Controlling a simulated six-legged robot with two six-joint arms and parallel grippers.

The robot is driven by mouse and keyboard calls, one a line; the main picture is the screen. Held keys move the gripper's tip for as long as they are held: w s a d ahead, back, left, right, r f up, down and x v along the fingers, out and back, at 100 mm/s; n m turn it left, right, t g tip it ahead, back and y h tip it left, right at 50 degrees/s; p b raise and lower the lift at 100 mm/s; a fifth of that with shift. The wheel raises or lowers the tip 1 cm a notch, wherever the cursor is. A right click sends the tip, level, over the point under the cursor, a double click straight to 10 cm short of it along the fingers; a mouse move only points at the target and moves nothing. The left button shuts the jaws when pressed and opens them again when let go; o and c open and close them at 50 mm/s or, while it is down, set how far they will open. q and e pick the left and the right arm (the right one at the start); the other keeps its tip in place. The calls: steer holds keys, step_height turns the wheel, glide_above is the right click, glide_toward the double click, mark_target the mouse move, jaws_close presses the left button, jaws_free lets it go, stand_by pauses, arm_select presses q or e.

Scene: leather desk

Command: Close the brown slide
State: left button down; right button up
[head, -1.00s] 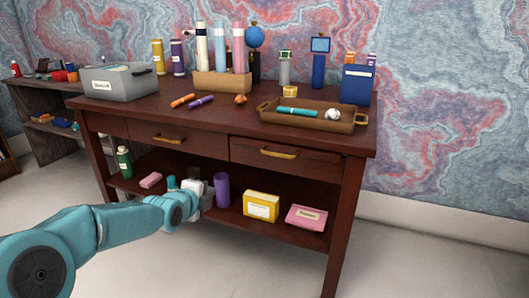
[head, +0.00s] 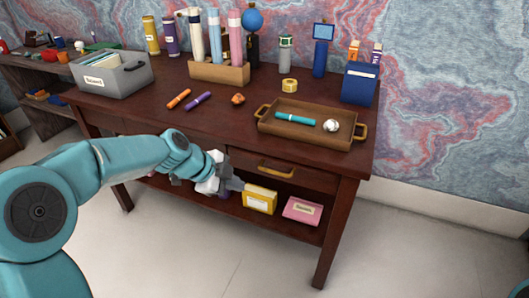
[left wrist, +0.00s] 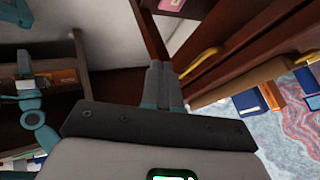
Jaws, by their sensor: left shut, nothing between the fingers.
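The brown desk (head: 150,112) has two drawers under its top. The right drawer (head: 310,179), with its brass handle (head: 276,172), appears to stand slightly out from the desk front. The left drawer is mostly hidden behind my arm. My left gripper (head: 238,185) is shut and empty, just left of and below the right drawer's handle. In the left wrist view its closed fingers (left wrist: 160,68) point toward the desk front, near a brass handle (left wrist: 198,63). Whether they touch the desk is not clear.
A tray (head: 275,132) with a teal pen and white ball lies on the desk top, near the front right. A yellow box (head: 259,200) and a pink box (head: 302,210) lie on the lower shelf. Open floor lies in front.

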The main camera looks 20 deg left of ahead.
arm_select(q)
step_height(320, 180, up, 4)
steer(key=p, duration=0.2)
steer(key=w+d+f+p, duration=0.2)
steer(key=w+d+f, duration=0.2)
steer(key=w+f, duration=0.3)
steer(key=shift+w+d, duration=0.25)
steer(key=shift+w, duration=0.65)
arm_select(e)
step_height(320, 180, up, 5)
steer(key=shift+r, duration=0.2)
arm_select(q)
steer(key=shift+w, duration=0.1)
arm_select(e)
steer(key=shift+f, duration=0.1)
